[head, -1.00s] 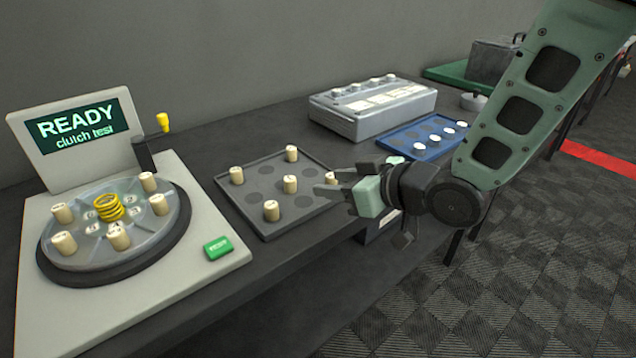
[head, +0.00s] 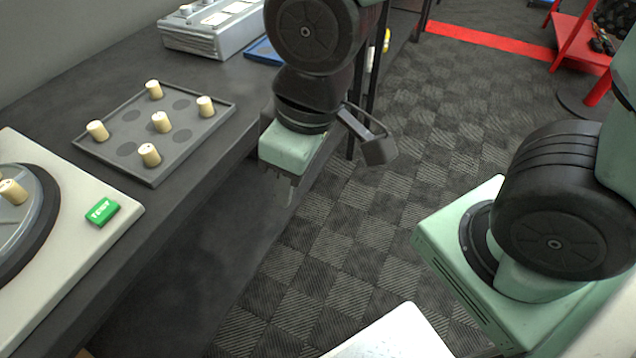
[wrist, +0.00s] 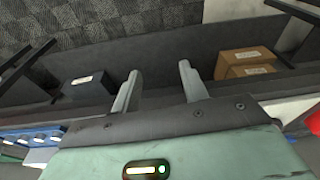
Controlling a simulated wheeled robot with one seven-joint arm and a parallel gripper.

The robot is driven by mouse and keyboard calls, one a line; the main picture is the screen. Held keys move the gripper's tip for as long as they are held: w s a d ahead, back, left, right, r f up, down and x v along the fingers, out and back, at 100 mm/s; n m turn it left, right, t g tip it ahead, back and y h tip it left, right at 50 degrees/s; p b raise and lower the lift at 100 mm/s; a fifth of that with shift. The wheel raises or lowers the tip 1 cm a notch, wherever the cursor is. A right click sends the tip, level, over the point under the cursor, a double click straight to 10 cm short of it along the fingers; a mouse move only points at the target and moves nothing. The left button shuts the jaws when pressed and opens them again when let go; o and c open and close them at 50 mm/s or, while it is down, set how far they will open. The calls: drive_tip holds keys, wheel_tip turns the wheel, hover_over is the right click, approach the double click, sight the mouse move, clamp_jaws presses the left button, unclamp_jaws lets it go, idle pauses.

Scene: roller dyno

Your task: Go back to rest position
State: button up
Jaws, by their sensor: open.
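My gripper (head: 285,190) hangs beside the front edge of the bench, above the checkered floor, in the head view. Its fingers point down and nothing is between them. In the wrist view my gripper (wrist: 160,85) shows two fingers spread apart and empty. Below them lie a lower shelf area and the floor.
The bench (head: 225,65) carries a grey tray (head: 160,180) with several beige rollers, a dyno plate (head: 130,215) with a green TEST button (head: 101,211), a grey box (head: 205,40) and a blue tray (head: 262,52). Cardboard boxes (wrist: 243,62) sit low under it. The floor (head: 330,260) is open.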

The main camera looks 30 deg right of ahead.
drive_tip(key=shift+g+h, duration=0.5)
drive_tip(key=shift+g, duration=0.3)
drive_tip(key=s, duration=0.3)
drive_tip(key=s+d+r, duration=0.1)
drive_tip(key=shift+s, duration=0.25)
wheel_tip(320, 180, up, 5)
drive_tip(key=p, duration=0.5)
drive_tip(key=shift+r, duration=0.2)
